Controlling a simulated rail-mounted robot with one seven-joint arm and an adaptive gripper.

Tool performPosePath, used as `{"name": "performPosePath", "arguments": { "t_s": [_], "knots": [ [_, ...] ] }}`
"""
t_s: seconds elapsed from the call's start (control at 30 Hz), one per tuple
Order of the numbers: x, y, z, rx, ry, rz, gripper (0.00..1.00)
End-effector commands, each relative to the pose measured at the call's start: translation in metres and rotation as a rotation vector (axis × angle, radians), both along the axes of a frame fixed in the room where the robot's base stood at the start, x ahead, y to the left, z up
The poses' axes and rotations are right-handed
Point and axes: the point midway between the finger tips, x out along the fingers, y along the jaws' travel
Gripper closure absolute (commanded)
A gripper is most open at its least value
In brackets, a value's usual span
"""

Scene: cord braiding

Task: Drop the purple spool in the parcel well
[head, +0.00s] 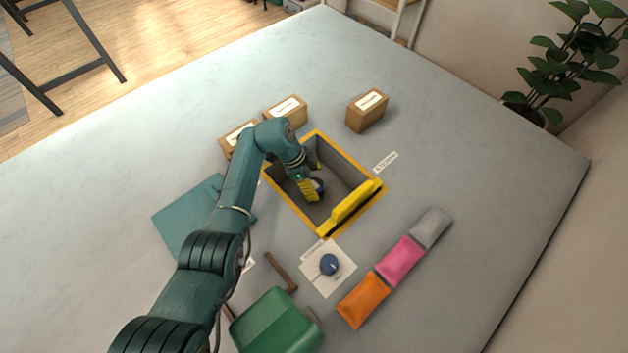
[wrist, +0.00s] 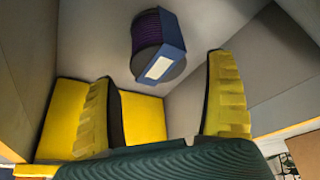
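The parcel well (head: 345,172) is a square opening in the grey table with a yellow rim and dark grey walls. My gripper (head: 309,188) reaches down into it. The purple spool (wrist: 147,30), with purple winding, dark blue flanges and a white label, is in the wrist view, beyond my fingertips and apart from them.
A yellow bar (head: 352,207) stands along the well's near right edge. A blue round object (head: 328,264) sits on a white card. Orange (head: 363,300), pink (head: 399,260) and grey (head: 431,227) pouches lie right. Cardboard boxes (head: 367,111) stand behind; a green case (head: 275,323) is in front.

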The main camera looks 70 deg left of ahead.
Motion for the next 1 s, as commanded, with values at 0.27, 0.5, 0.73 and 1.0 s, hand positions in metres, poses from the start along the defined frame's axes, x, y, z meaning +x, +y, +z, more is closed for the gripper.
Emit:
{"name": "performPosePath", "arguments": {
  "t_s": [0.27, 0.5, 0.73, 1.0],
  "knots": [
    [-0.003, 0.002, 0.008, 0.002, -0.001, 0.001, 0.14],
    [-0.022, 0.012, 0.059, 0.005, -0.002, 0.002, 0.14],
    [-0.038, 0.018, 0.101, 0.002, -0.001, 0.000, 0.14],
    [-0.042, 0.019, 0.111, -0.001, 0.000, 0.000, 0.14]
  ]
}}
